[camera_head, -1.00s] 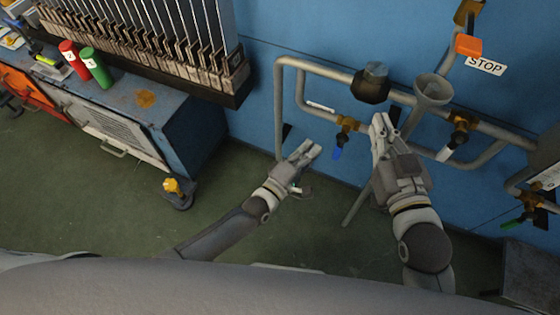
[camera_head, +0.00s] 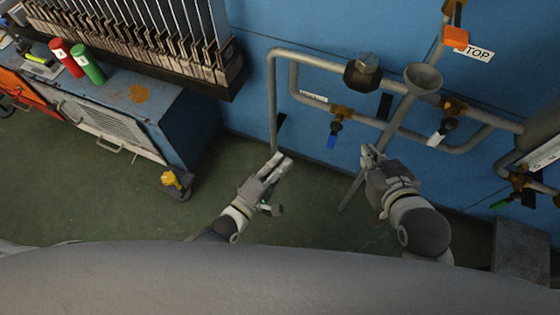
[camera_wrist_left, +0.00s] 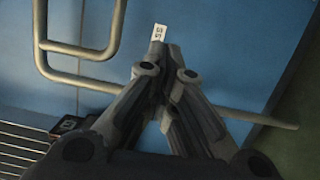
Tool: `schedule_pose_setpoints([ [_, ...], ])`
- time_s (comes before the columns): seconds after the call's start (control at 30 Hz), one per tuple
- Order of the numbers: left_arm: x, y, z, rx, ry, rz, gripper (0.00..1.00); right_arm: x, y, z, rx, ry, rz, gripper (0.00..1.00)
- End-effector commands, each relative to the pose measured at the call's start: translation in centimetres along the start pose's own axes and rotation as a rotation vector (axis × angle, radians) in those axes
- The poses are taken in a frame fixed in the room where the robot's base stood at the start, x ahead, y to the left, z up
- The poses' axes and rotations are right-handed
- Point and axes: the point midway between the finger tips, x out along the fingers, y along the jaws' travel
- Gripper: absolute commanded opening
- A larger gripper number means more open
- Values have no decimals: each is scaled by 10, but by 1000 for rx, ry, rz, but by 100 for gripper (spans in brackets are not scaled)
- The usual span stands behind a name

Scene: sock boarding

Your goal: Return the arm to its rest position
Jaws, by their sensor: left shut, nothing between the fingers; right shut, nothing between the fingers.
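My left gripper (camera_head: 279,161) is in the middle of the head view, pointing up and to the right, over the green floor and in front of the blue wall. Its fingers are shut and empty. In the left wrist view its fingertips (camera_wrist_left: 164,48) come together in front of the blue wall, with a small white label (camera_wrist_left: 159,33) behind them. My right gripper (camera_head: 370,151) is to the right of it, in front of the pipes. It is shut, with nothing held, and stands apart from the pipes as far as I can tell.
Grey pipes (camera_head: 318,62) with a funnel (camera_head: 422,78) and blue-, white- and green-handled valves run along the blue wall (camera_head: 290,25). A workbench (camera_head: 185,110) with a red cylinder (camera_head: 66,57) and a green cylinder (camera_head: 88,65) stands at the left.

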Motion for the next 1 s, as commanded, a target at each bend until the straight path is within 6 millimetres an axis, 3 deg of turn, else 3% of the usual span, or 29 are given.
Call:
schedule_pose_setpoints([
  [0.67, 2, 5, 5, 28, -6, -6, 0, 0, 0, 0, 0, -1, -1, 0],
  [0.87, 12, 38, 20, 284, -39, -79, 0, 0, 0, 0, 0, -2, 0, 0],
  [1.0, 9, 69, 15, 580, -60, -172, 0, 0, 0, 0, 0, -2, 0, 0],
])
